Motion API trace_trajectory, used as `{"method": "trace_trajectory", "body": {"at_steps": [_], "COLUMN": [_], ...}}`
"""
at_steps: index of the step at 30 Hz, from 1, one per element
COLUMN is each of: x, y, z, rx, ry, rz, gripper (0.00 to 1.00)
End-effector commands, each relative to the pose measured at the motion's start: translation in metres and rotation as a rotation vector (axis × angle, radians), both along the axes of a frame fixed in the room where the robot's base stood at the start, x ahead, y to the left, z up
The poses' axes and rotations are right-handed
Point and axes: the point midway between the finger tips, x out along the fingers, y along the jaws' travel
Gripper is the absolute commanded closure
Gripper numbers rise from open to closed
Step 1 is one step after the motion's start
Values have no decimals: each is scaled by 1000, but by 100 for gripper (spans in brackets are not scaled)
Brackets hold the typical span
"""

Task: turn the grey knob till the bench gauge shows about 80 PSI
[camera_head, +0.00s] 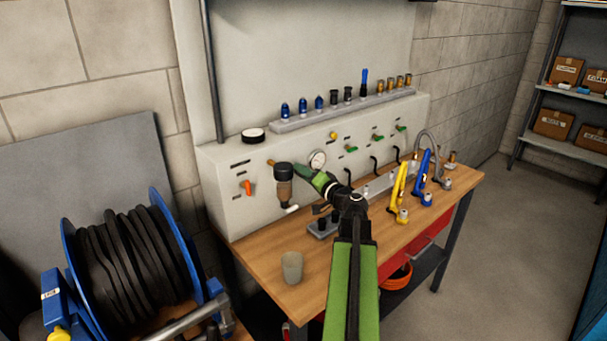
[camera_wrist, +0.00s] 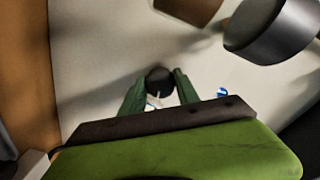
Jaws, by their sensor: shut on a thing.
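The grey knob (camera_wrist: 160,80) shows as a dark round cap on the pale panel in the wrist view. My gripper (camera_wrist: 158,86) has its two green fingers closed on either side of it. In the head view my gripper (camera_head: 302,171) reaches the bench panel just below and left of the bench gauge (camera_head: 317,160), and it hides the knob. The gauge is a small round white dial set on the panel; its needle is too small to read.
A dark-capped unit with a brown bowl (camera_head: 284,185) stands just left of my gripper. An orange lever (camera_head: 248,187) is further left. A cup (camera_head: 292,267) stands on the wooden bench top (camera_head: 262,262). Yellow (camera_head: 398,190) and blue (camera_head: 423,178) tools stand to the right.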

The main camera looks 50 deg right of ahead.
Motion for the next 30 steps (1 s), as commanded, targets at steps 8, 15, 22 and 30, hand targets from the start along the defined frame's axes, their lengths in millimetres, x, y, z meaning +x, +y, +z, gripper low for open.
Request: {"method": "trace_trajectory", "body": {"at_steps": [8,15,22,30], "x": [-1,-1,-1,-1], "y": [-2,-2,-2,-3], "z": [2,2,2,2], "rx": [259,482,663,804], "ry": [-31,-57,-77,-91], "rz": [-5,-5,-5,-5], "gripper": [100,100,100,100]}}
